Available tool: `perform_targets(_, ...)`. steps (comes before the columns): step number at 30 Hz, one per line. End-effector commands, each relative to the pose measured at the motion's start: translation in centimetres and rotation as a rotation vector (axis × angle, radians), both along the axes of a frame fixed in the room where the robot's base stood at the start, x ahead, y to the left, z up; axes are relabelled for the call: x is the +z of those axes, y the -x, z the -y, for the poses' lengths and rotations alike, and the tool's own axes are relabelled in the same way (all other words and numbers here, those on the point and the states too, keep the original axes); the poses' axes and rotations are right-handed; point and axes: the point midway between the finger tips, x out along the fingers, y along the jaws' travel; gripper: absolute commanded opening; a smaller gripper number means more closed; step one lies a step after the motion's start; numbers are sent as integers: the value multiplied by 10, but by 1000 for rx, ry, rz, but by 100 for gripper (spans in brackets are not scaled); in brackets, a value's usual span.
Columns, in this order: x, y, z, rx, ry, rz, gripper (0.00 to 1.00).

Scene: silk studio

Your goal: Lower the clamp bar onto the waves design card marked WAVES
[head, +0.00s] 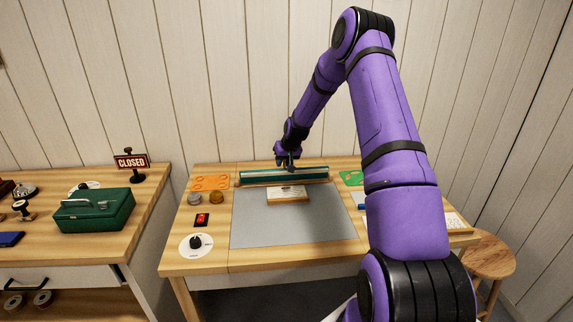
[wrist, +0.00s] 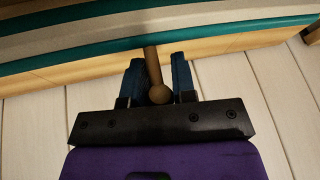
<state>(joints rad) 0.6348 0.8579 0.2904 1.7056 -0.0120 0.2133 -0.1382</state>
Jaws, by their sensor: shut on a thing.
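The clamp bar (head: 284,174) is a long green and pale bar across the back of the grey mat (head: 300,228). It also fills the top of the wrist view (wrist: 90,48). My gripper (head: 285,164) is at the back of the bar. In the wrist view my gripper (wrist: 158,75) is shut on a brown knobbed handle (wrist: 152,66) that sticks out from the bar. A pale card on a wooden block (head: 288,195) lies on the mat just in front of the bar. Its markings are too small to read, so I cannot tell if it says WAVES.
A green card (head: 351,178) is at right, partly behind my arm. A stool (head: 490,258) stands beside the table.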

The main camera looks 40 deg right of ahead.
Motion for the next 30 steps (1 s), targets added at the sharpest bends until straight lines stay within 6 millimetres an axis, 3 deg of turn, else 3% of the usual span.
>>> perform_targets(18, -2, 30, -20, 2, 244, 418, 0)
perform_targets(30, -6, 38, -24, 0, 319, 547, 0)
